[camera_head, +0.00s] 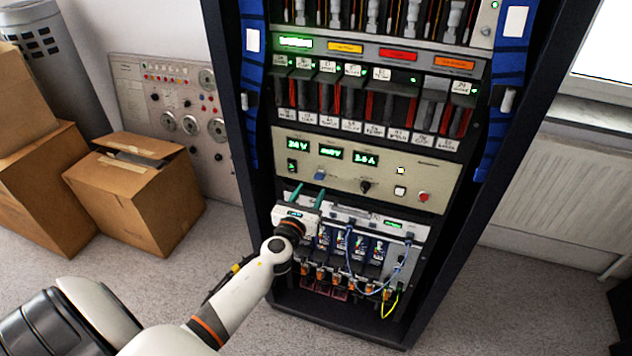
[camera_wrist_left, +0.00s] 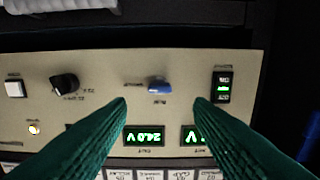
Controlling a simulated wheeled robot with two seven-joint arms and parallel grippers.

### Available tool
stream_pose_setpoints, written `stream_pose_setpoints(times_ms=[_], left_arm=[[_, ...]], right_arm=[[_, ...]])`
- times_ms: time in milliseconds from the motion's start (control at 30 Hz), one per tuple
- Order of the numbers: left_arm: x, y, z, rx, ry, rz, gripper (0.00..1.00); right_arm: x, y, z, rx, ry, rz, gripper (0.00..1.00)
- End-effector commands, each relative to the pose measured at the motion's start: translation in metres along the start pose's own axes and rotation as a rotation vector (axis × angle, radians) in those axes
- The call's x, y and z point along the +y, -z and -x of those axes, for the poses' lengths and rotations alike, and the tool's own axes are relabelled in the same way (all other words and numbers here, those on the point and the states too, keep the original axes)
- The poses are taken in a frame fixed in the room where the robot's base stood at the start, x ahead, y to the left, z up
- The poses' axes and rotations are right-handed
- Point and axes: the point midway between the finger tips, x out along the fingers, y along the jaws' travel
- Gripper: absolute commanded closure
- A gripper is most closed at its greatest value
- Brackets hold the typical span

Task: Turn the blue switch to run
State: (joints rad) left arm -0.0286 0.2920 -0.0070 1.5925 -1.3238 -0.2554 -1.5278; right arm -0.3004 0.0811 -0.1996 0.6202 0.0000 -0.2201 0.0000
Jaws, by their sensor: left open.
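The blue switch (camera_head: 320,176) sits on the beige control panel (camera_head: 430,181) in the rack, and its labels are too small to read. In the left wrist view the blue switch (camera_wrist_left: 159,86) shows between and just beyond my green fingertips, its handle lying roughly sideways. My left gripper (camera_head: 308,194) is open and empty, its fingers pointing at the panel just below the switch in the head view. It also shows in the left wrist view (camera_wrist_left: 161,102). I cannot tell whether the fingertips touch the panel. My right gripper is not in view.
A black knob (camera_head: 365,186), a red button (camera_head: 423,197) and lit displays (camera_head: 331,150) share the panel. Modules with cables (camera_head: 355,250) lie below it. Cardboard boxes (camera_head: 140,190) stand at the left, and open floor lies in front of the rack.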

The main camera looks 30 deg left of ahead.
Motion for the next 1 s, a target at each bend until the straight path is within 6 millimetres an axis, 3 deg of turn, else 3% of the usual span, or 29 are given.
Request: stream_pose_setpoints(times_ms=[100, 300, 700, 1000], left_arm=[[0.0, 0.0, -0.024, 0.001, 0.0, 0.002, 0.53], [0.0, -0.001, -0.048, -0.001, 0.0, 0.002, 0.53], [0.0, -0.001, -0.054, -0.002, -0.001, 0.003, 0.53], [0.0, -0.001, -0.054, -0.002, -0.001, 0.003, 0.97]], right_arm=[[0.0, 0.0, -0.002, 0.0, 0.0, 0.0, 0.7], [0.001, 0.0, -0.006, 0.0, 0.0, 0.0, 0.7], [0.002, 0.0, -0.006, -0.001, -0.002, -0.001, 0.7], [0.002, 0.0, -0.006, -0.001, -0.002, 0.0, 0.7]])
